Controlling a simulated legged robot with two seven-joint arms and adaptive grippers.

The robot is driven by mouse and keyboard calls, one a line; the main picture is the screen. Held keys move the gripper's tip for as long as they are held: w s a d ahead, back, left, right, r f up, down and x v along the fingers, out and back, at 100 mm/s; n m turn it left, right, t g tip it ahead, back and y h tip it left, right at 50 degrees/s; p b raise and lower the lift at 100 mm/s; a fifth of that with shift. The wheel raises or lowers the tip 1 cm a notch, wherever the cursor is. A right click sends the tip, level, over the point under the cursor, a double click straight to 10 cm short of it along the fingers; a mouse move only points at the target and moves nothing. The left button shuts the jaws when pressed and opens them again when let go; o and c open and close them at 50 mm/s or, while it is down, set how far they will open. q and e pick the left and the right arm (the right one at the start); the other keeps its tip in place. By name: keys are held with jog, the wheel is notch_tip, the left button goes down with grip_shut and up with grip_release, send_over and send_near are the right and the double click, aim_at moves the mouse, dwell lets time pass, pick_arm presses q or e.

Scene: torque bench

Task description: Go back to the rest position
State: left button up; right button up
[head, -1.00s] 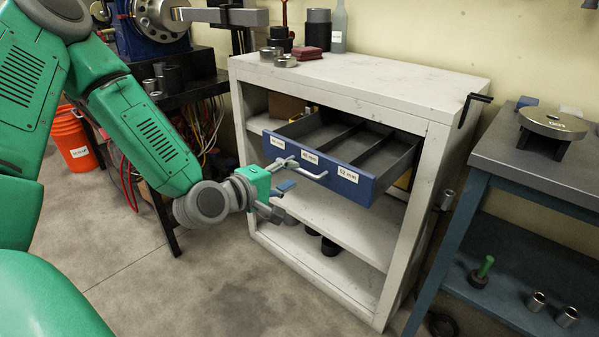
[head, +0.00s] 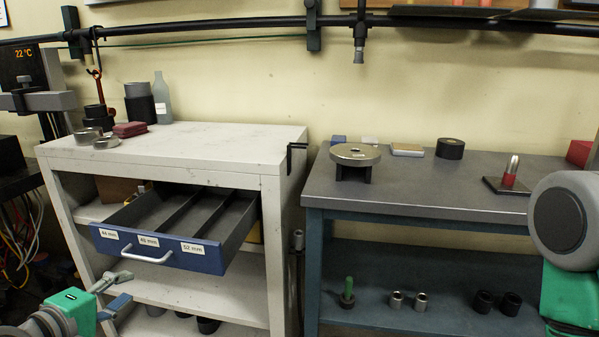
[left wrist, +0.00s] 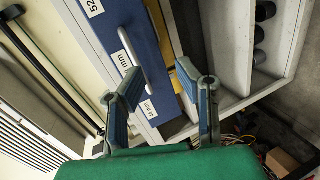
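My left gripper (head: 122,288) is at the lower left of the head view, in front of the white cabinet and just below the blue drawer (head: 205,262). In the left wrist view its two fingers (left wrist: 158,92) stand apart with nothing between them. The drawer is pulled out, its compartments look empty, and its front carries size labels. The pale drawer handle (head: 147,256) is close to the gripper but not between the fingers. Part of my right arm shows at the right edge of the head view; its gripper is out of view.
The white cabinet (head: 225,144) bears metal rings (head: 106,142), a dark red block (head: 130,129) and a bottle (head: 162,98). A grey-topped bench (head: 425,183) at the right holds a round metal fixture (head: 355,154). Several sleeves and a green-handled tool (head: 348,291) are on its lower shelf.

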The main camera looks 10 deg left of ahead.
pick_arm(q)
jog(key=s+d+f+m+g+p, duration=0.1)
jog(key=s+d+f+m+g, duration=0.25)
jog(key=f, duration=0.25)
jog(key=s+d+f+m+g+p, duration=0.1)
jog(key=s+d+f+m+g, duration=0.1)
jog(key=s+f+m+g, duration=0.3)
jog(key=s+d+f+m+g, duration=0.2)
jog(key=s+f+m, duration=0.2)
jog(key=s, duration=0.4)
jog(key=s+d+f+m+g+y+p, duration=0.1)
jog(key=s+f+m+g, duration=0.2)
jog(key=s+f, duration=0.4)
jog(key=shift+s+d+m+y, duration=0.3)
jog(key=shift+s+d+m, duration=0.05)
jog(key=shift+s, duration=0.15)
jog(key=shift+w, duration=0.1)
